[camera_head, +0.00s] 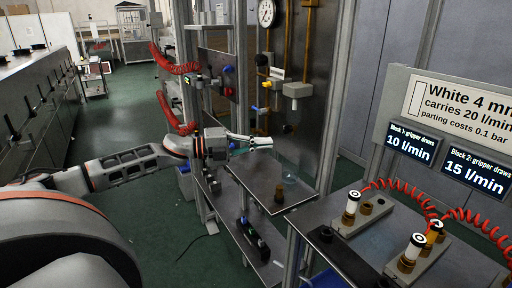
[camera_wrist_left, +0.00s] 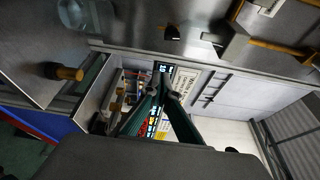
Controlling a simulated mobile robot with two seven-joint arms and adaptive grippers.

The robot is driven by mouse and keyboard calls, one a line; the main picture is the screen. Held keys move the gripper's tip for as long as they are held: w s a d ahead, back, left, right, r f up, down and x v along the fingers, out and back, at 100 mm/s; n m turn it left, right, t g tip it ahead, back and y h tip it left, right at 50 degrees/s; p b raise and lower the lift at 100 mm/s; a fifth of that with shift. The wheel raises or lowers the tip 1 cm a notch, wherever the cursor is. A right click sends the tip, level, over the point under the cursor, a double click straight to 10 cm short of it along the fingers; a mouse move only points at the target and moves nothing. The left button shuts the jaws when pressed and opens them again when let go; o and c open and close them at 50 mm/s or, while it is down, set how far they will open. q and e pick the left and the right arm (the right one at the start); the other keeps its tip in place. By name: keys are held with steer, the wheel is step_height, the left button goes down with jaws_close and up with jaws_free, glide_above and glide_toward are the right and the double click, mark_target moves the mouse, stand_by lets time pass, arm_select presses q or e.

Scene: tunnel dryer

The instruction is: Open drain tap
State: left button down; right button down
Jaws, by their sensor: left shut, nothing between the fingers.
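My left gripper (camera_head: 262,142) reaches in from the left in the head view, above the metal shelf and in front of the upright panel. Its fingers are shut with nothing between them; in the left wrist view the fingertips (camera_wrist_left: 165,88) meet. I cannot tell for certain which of these is the drain tap. The gripper looks apart from all of them. My right gripper is not in view.
The metal shelf (camera_head: 252,172) below holds a clear glass vessel (camera_head: 290,181) and a brass fitting (camera_head: 279,194). Red coiled hoses (camera_head: 174,66) hang at the left of the frame. A bench at the right carries white-topped fittings (camera_head: 412,250). Green floor is free at the left.

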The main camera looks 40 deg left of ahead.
arm_select(q)
steer(key=shift+v, duration=1.15)
